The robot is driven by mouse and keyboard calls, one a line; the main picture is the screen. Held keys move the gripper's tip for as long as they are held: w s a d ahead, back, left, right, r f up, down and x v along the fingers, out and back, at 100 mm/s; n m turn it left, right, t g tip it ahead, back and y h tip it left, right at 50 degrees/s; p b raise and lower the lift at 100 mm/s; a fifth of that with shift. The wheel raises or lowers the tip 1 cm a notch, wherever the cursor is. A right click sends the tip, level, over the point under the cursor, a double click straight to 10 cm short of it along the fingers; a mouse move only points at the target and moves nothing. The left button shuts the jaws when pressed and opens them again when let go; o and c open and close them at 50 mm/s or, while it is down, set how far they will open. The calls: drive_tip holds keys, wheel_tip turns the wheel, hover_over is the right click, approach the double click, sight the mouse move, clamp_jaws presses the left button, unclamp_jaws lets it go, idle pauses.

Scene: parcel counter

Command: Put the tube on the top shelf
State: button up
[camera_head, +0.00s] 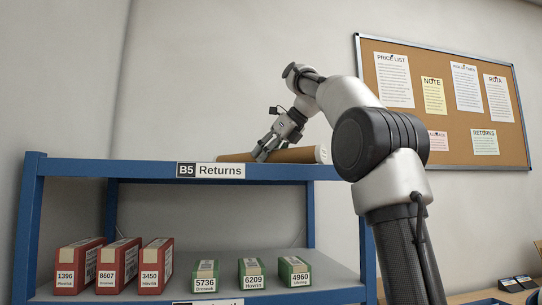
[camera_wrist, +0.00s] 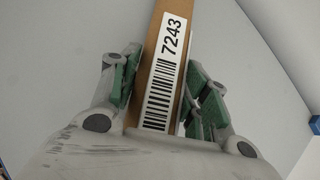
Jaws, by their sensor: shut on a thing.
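The tube (camera_head: 296,155) is a long brown cardboard roll with a pale end cap. In the head view it lies level at the top shelf (camera_head: 130,168) of the blue rack, just above its front edge. Whether it touches the shelf cannot be told. My gripper (camera_head: 262,153) is shut on the tube near its left part, reaching down from above. In the wrist view the tube (camera_wrist: 166,75) runs between the two green-padded fingers, with a label reading 7243 facing the camera. The top shelf's surface is hidden from this low angle.
The top shelf bears a "B5 Returns" sign (camera_head: 210,170). The shelf below (camera_head: 180,285) holds red boxes (camera_head: 117,265) at left and green boxes (camera_head: 251,274) at right. A notice board (camera_head: 445,100) hangs on the wall behind my arm. No other things show on the top shelf.

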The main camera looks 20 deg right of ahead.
drive_tip(key=shift+f, duration=0.3)
drive_tip(key=o, duration=1.3)
drive_tip(key=shift+f, duration=0.1)
drive_tip(key=shift+d+r, duration=0.1)
drive_tip(key=shift+r, duration=0.2)
drive_tip(key=v, duration=1.1)
drive_tip(key=shift+s+d+r, duration=0.1)
drive_tip(key=shift+s+r, duration=0.05)
drive_tip(key=shift+s, duration=0.1)
